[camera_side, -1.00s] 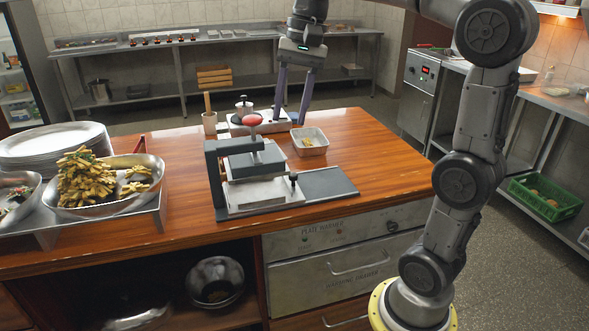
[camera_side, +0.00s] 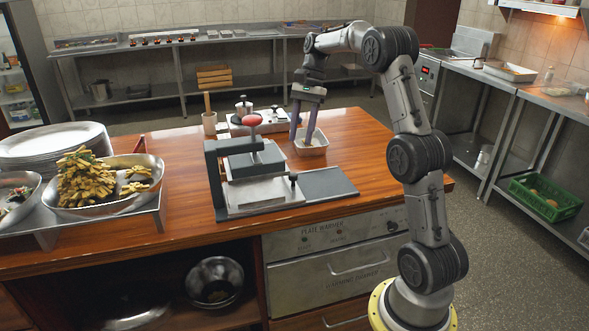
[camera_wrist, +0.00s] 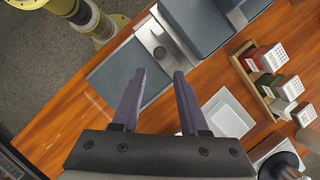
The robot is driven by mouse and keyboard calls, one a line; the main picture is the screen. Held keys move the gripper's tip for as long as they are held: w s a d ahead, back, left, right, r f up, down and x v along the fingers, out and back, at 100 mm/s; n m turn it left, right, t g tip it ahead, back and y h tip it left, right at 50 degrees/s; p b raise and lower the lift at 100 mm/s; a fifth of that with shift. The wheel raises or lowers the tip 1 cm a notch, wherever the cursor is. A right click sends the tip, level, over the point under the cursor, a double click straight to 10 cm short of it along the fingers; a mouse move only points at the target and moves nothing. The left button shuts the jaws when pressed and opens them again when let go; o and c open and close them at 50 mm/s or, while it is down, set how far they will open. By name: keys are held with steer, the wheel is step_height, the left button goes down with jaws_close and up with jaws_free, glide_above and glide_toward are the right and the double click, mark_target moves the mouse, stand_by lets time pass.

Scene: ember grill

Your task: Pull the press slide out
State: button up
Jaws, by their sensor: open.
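The press (camera_side: 240,165) stands on the wooden counter, a dark grey block on a metal base with a red knob on top. Its slide (camera_side: 265,193) is a light metal plate under the block, with a small dark upright knob (camera_side: 293,178) at its right end. A flat grey plate (camera_side: 328,182) extends right of the slide. My gripper (camera_side: 302,138) is open, pointing down, behind the slide knob and beside the white tray. Its two purple fingers (camera_wrist: 160,75) are apart with nothing between them.
A rack with small boxes (camera_wrist: 262,75) shows in the wrist view. Fries in a metal dish (camera_side: 75,205) and stacked plates (camera_side: 50,140) stand at left. The counter right of the grey plate is clear.

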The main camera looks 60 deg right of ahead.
mark_target(293, 174)
steer(key=x, duration=1)
jaws_close()
steer(key=shift+r, duration=0.1)
stand_by(1.1)
